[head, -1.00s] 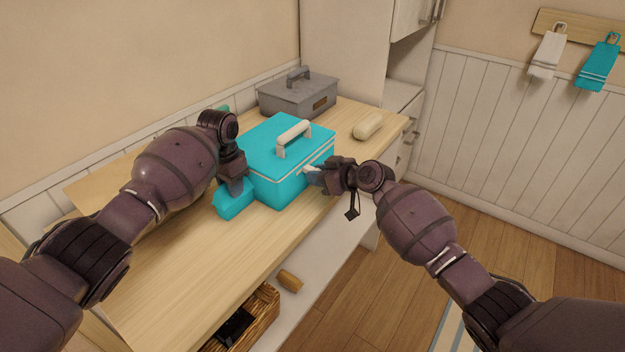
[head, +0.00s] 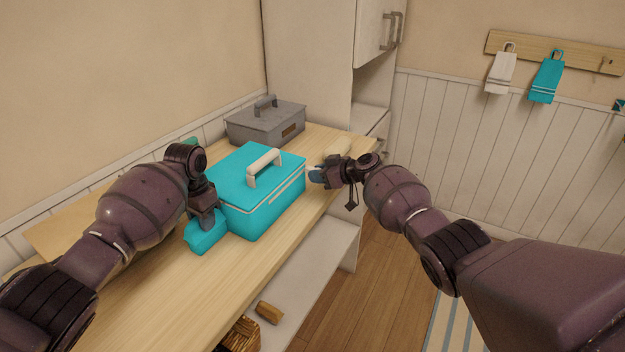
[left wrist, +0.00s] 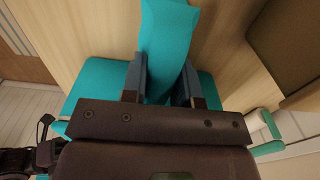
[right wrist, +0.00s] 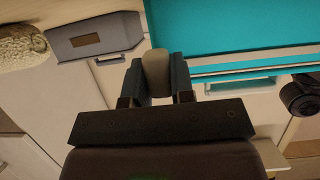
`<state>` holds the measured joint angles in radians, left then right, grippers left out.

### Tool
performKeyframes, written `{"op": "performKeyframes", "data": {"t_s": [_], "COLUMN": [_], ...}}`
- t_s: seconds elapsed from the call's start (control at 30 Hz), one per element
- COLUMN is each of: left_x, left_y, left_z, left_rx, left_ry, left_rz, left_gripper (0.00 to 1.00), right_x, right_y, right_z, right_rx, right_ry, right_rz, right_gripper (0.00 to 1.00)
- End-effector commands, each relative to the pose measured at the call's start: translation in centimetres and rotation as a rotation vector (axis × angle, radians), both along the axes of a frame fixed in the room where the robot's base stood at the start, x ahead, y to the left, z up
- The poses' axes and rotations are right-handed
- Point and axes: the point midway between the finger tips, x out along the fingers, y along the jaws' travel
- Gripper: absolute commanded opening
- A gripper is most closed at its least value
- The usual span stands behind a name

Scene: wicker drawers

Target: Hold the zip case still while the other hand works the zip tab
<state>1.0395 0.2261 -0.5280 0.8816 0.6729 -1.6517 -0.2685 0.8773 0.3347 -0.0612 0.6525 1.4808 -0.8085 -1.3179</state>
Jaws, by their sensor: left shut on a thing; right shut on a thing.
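The teal zip case (head: 250,210) stands upright on the wooden counter, with a white handle (head: 264,168) on its lid and a pale zip line along its front side. My left gripper (head: 207,218) is shut on the teal block (head: 206,238) at the case's near left end; the block also shows between the fingers in the left wrist view (left wrist: 166,45). My right gripper (head: 318,174) is shut on the white zip tab (right wrist: 155,68), beside the case's right end. The tab is mostly hidden by the fingers in the head view.
A grey lidded box (head: 262,124) stands behind the case. A cream roll (head: 336,147) lies beyond my right gripper, partly hidden. The counter (head: 165,285) is clear in front. A wicker drawer (head: 240,336) shows below its edge. Towels (head: 546,78) hang on the wall.

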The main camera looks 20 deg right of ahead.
Motion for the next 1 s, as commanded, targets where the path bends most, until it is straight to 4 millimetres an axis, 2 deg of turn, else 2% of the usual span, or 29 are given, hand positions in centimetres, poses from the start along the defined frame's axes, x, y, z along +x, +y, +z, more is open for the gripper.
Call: {"op": "performKeyframes", "data": {"t_s": [0.13, 0.7, 0.73, 0.9, 1.0], "left_x": [0.04, 0.04, 0.04, 0.03, 0.03], "left_y": [0.16, 0.27, 0.27, 0.25, 0.23], "left_z": [0.00, -0.02, -0.02, -0.03, -0.04], "left_rx": [0.002, 0.003, 0.003, 0.003, 0.003], "left_ry": [0.001, 0.001, 0.001, 0.001, 0.001], "left_rz": [0.003, 0.003, 0.003, 0.004, 0.004], "left_gripper": [0.07, 0.07, 0.07, 0.07, 0.07], "right_x": [0.45, 0.73, 0.73, 0.73, 0.72], "right_y": [-0.64, -0.99, -1.01, -0.93, -0.83], "right_z": [-0.13, -0.11, -0.10, -0.08, -0.05], "right_rx": [0.001, 0.004, 0.004, 0.005, 0.005], "right_ry": [0.002, 0.001, 0.001, 0.000, 0.001], "right_rz": [0.000, -0.002, -0.002, 0.001, 0.002], "right_gripper": [0.00, 0.00, 0.24, 0.49, 0.49]}}
